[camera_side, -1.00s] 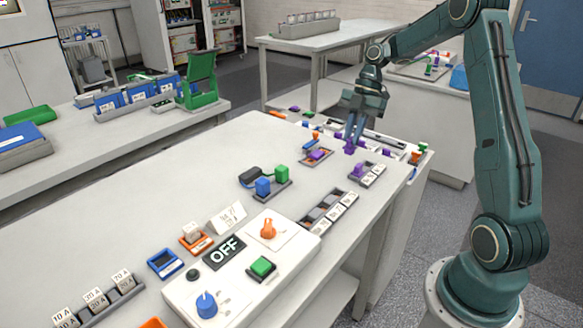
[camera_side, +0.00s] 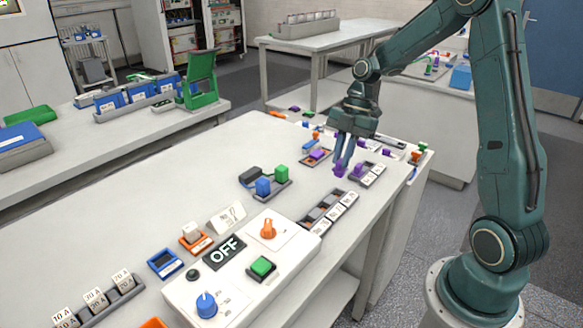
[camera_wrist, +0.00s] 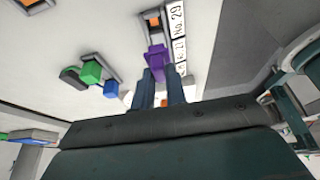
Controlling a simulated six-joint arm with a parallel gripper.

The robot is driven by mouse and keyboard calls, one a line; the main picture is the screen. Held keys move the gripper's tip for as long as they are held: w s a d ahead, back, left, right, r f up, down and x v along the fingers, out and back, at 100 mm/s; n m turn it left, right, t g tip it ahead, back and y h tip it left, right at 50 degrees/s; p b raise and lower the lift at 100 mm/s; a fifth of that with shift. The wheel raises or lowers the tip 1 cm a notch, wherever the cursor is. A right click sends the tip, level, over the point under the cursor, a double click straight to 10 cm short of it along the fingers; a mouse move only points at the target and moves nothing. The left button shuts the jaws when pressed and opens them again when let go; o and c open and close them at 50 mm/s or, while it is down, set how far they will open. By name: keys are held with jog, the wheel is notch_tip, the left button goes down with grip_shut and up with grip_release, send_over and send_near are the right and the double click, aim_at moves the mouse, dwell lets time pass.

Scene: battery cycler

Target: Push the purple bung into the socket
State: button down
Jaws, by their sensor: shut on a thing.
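My gripper (camera_side: 343,161) is shut on a purple bung (camera_side: 339,171) and holds it pointing down over the white bench, left of a small labelled rack. In the wrist view the bung (camera_wrist: 155,58) sits between the two blue-grey fingertips (camera_wrist: 159,80), just short of a grey rack in the picture. That rack (camera_wrist: 142,16) has orange inside and white number tags alongside. In the side view a labelled rack (camera_side: 313,226) with dark compartments lies nearer the camera. I cannot tell which opening is the socket, and the bung's lower end is not clear.
Another purple piece (camera_side: 359,170) stands in the small labelled rack close right of my gripper. A purple piece on an orange-edged tray (camera_side: 318,154) lies behind left. Blue (camera_side: 263,187) and green (camera_side: 281,172) blocks stand to the left. The control panel (camera_side: 235,285) is in front.

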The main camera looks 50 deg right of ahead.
aim_at(340, 177)
jog(key=shift+f, duration=3.2)
jog(key=shift+f, duration=0.25)
jog(key=c, duration=1.3)
grip_release()
jog(key=shift+c, duration=0.2)
jog(key=shift+d+r, duration=0.1)
jog(key=v, duration=1.3)
jog(key=shift+r, duration=0.25)
jog(key=shift+d, duration=0.1)
